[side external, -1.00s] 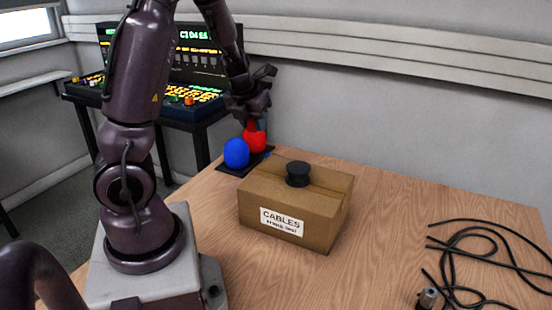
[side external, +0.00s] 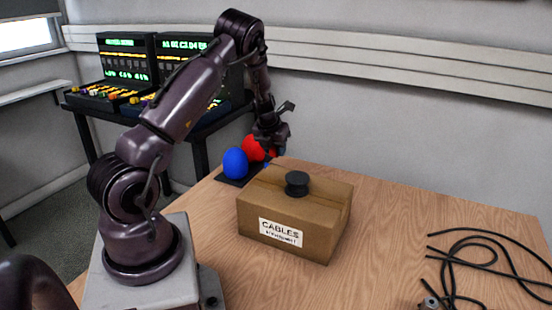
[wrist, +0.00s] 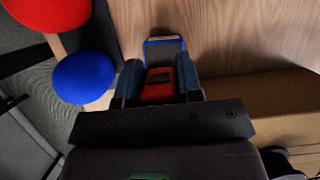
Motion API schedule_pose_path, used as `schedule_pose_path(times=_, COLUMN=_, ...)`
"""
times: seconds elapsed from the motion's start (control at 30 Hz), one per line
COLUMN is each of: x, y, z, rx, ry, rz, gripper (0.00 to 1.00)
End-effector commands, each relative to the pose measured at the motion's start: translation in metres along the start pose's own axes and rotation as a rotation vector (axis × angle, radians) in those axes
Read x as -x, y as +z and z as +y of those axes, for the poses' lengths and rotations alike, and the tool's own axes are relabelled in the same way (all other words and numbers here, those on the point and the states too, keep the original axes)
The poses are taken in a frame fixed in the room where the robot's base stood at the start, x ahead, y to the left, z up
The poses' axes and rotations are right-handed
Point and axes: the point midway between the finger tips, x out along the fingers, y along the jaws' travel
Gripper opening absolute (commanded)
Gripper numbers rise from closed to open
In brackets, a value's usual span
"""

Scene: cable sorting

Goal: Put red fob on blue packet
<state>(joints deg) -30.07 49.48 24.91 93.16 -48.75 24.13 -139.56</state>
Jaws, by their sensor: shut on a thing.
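My gripper (wrist: 160,85) is shut on the red fob (wrist: 158,76), which has a dark patch and sits between the two fingers in the wrist view. A small blue-edged item with a grey middle, which looks like the blue packet (wrist: 165,42), lies just beyond the fob on the wood. The fob overlaps its near side in this view; I cannot tell whether they touch. In the side view my gripper (side external: 268,152) is low behind the box, with the fob hidden. A bit of blue (side external: 266,165) shows below it.
A red dome (side external: 254,147) and a blue dome (side external: 235,163) stand left of my gripper on a dark pad (side external: 234,182). Black cables (side external: 470,240) lie far right.

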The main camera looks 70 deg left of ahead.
Motion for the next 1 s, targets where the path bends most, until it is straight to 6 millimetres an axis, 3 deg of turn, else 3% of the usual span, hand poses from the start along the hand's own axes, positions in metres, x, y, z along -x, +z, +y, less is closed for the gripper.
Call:
schedule_pose_path(times=0.17, x=-0.014, y=0.002, z=0.001, rx=0.000, ry=0.000, rz=0.002, gripper=0.07)
schedule_pose_path(times=0.33, x=-0.036, y=-0.008, z=0.001, rx=0.001, ry=0.000, rz=0.002, gripper=0.07)
schedule_pose_path(times=0.73, x=-0.042, y=-0.010, z=0.000, rx=0.001, ry=0.000, rz=0.000, gripper=0.07)
schedule_pose_path(times=0.77, x=-0.042, y=-0.010, z=0.000, rx=0.001, ry=0.000, rz=-0.001, gripper=0.38)
schedule_pose_path(times=0.83, x=-0.041, y=-0.010, z=0.000, rx=0.000, ry=0.000, rz=-0.001, gripper=0.54)
schedule_pose_path(times=0.87, x=-0.041, y=-0.010, z=0.000, rx=0.000, ry=0.000, rz=0.000, gripper=0.59)
schedule_pose_path(times=1.0, x=-0.041, y=-0.010, z=0.000, rx=0.000, ry=0.000, rz=0.000, gripper=0.59)
